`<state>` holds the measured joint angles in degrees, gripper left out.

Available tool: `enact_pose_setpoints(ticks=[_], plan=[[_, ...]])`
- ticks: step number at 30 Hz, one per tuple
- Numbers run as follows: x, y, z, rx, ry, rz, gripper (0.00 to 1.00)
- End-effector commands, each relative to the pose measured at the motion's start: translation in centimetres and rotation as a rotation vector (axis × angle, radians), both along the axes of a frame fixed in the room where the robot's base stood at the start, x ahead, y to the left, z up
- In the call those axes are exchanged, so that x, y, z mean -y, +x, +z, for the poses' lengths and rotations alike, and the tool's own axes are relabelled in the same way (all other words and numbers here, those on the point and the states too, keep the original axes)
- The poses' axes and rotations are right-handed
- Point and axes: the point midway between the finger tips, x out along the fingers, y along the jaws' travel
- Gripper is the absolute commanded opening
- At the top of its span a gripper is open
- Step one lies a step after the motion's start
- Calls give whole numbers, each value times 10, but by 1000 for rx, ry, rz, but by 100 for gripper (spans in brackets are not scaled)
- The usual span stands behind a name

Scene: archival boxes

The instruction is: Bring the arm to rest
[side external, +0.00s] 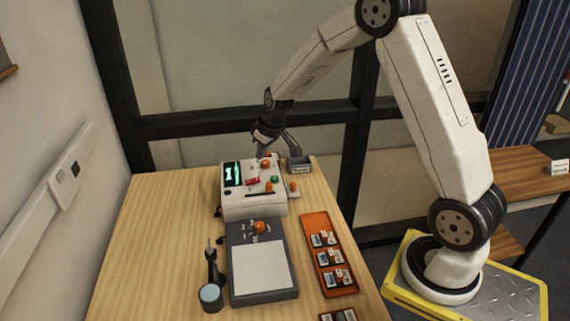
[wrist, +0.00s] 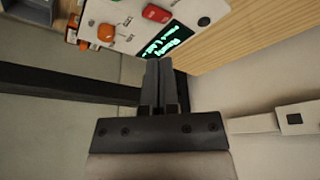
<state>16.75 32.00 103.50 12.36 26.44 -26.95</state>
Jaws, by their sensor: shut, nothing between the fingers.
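My gripper (wrist: 158,82) points away from my wrist in the wrist view, its two dark fingers together and nothing between them. In the side external view my gripper (side external: 266,148) hangs just above and behind the white control box (side external: 240,207). The box has a green-lit screen, a red part and orange and green knobs on its top. In the wrist view the box's panel (wrist: 110,14) shows at the top, beyond the fingertips. Whether the fingertips touch the box cannot be told.
A grey device with a white plate (side external: 263,268) stands in front of the box. An orange tray (side external: 318,222) holds several small cards at its right. A small grey holder (side external: 299,164) stands behind. A dark stand with a round cup (side external: 210,297) is at front left. The table's left side (side external: 160,240) is clear.

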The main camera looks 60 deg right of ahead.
Motion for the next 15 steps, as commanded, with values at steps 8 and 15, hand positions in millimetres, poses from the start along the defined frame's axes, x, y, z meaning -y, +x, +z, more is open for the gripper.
enact_pose_setpoints(ticks=[8, 15], plan=[[0, -2, 6, 0, 0, 0, 0], [0, -2, 6, 0, 0, 0, 0]])
